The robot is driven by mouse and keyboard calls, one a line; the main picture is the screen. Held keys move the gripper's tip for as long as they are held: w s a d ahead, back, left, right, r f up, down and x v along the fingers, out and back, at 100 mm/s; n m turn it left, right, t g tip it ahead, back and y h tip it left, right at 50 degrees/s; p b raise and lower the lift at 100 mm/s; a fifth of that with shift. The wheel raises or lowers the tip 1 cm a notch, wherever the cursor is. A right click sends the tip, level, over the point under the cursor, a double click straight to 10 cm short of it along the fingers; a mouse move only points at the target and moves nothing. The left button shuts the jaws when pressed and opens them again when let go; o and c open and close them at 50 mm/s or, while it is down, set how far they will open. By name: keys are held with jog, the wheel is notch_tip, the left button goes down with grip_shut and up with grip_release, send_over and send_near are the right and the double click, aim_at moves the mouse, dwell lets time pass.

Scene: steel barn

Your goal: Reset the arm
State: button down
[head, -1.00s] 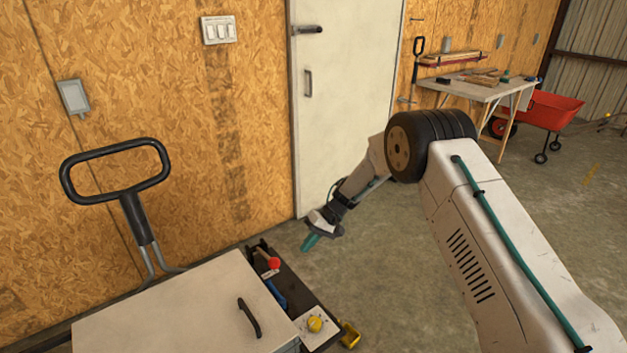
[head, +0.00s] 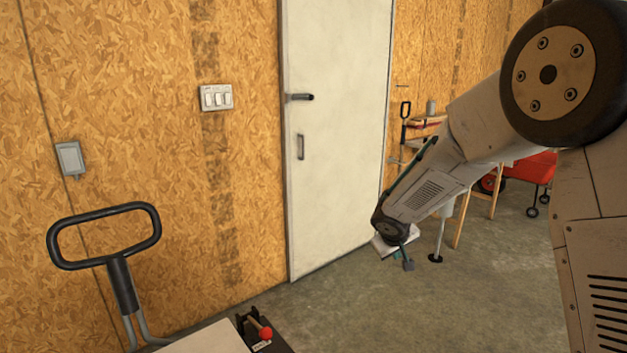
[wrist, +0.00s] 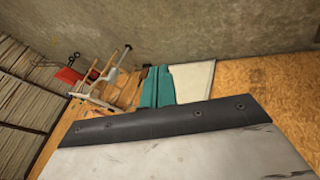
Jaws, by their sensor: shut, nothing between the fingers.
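My arm reaches in from the right of the head view, and its far end points down in front of the white door. My gripper (head: 405,262) is small and partly hidden behind the wrist there. In the wrist view my gripper's teal fingers (wrist: 165,87) lie side by side, shut with nothing between them. The gripper hangs in the air above the floor, apart from the door and the wall.
A white door (head: 335,130) with a lever handle stands in the chipboard wall (head: 120,100). A red wheelbarrow (head: 533,168) and a mostly hidden workbench are behind my arm. A black loop handle (head: 105,236) rises at lower left. The concrete floor (head: 350,315) is open.

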jog(key=s+d+r+m+g, duration=0.1)
jog(key=s+d+r+g, duration=0.15)
jog(key=s, duration=0.45)
jog(key=s+d+r+g, duration=0.1)
jog(key=s+d+r, duration=0.15)
jog(key=s, duration=0.45)
jog(key=s+d+r+m+g, duration=0.1)
jog(key=s+r, duration=0.3)
jog(key=s, duration=0.3)
jog(key=s+a+r+m+y, duration=0.1)
jog(key=s+r, duration=0.2)
jog(key=s, duration=0.8)
jog(key=s+r+m+y, duration=0.1)
jog(key=s+r+y, duration=0.1)
jog(key=s, duration=1)
jog(key=shift+s+a+r, duration=0.3)
jog(key=shift+a+r, duration=0.05)
jog(key=shift+r, duration=0.45)
